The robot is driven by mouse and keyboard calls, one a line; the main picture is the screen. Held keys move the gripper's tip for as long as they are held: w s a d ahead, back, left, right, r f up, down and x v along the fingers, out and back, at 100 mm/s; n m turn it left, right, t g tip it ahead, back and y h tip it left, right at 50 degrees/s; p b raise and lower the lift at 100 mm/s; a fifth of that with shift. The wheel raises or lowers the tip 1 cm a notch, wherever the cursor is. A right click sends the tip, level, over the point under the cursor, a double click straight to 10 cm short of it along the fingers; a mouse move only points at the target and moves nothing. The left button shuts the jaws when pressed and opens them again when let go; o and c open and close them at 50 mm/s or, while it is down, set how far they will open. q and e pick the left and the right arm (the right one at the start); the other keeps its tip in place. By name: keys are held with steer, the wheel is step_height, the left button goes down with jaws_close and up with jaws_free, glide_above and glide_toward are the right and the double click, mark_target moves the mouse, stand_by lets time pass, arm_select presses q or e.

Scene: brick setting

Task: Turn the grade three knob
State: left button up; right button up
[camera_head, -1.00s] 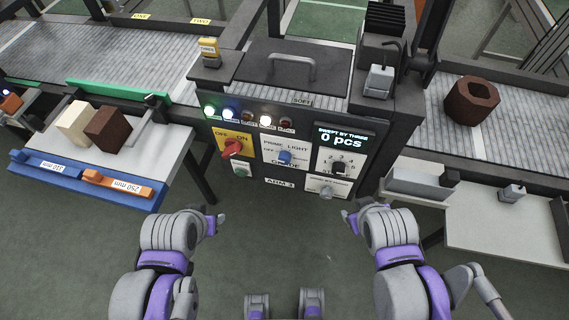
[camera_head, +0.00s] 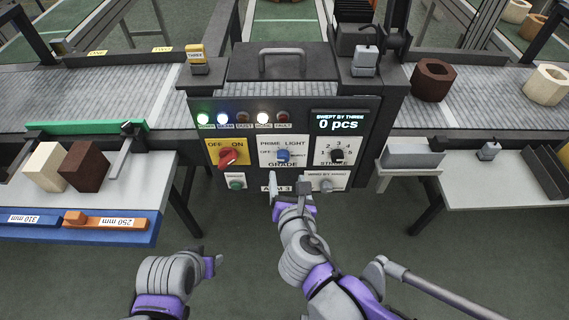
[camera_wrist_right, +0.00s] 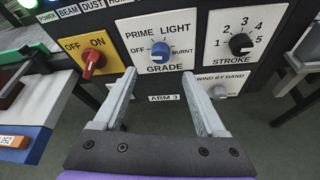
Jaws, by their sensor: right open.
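The blue grade knob (camera_head: 283,155) sits on a white plate marked PRIME, LIGHT, OFF and BURNT, above an ARM 3 label. It also shows in the right wrist view (camera_wrist_right: 160,50), near the top middle; I cannot tell its exact setting. My right gripper (camera_head: 289,187) is open and empty, just in front of and below the knob in the picture. In the right wrist view its two fingers (camera_wrist_right: 159,76) point at the plate, one on each side below the knob, apart from it. My left gripper (camera_head: 213,263) hangs low at left; its jaws are unclear.
A red OFF/ON switch (camera_head: 228,157) is left of the grade plate and a black stroke knob (camera_head: 337,155) is right of it. A WIND BY HAND knob (camera_head: 326,184) sits below the stroke knob. Side tables flank the panel; the floor in front is clear.

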mark_target(283, 159)
steer(key=b+x, duration=0.1)
steer(key=x, duration=0.8)
steer(key=shift+w+f, duration=0.15)
steer(key=shift+w, duration=0.05)
jaws_close()
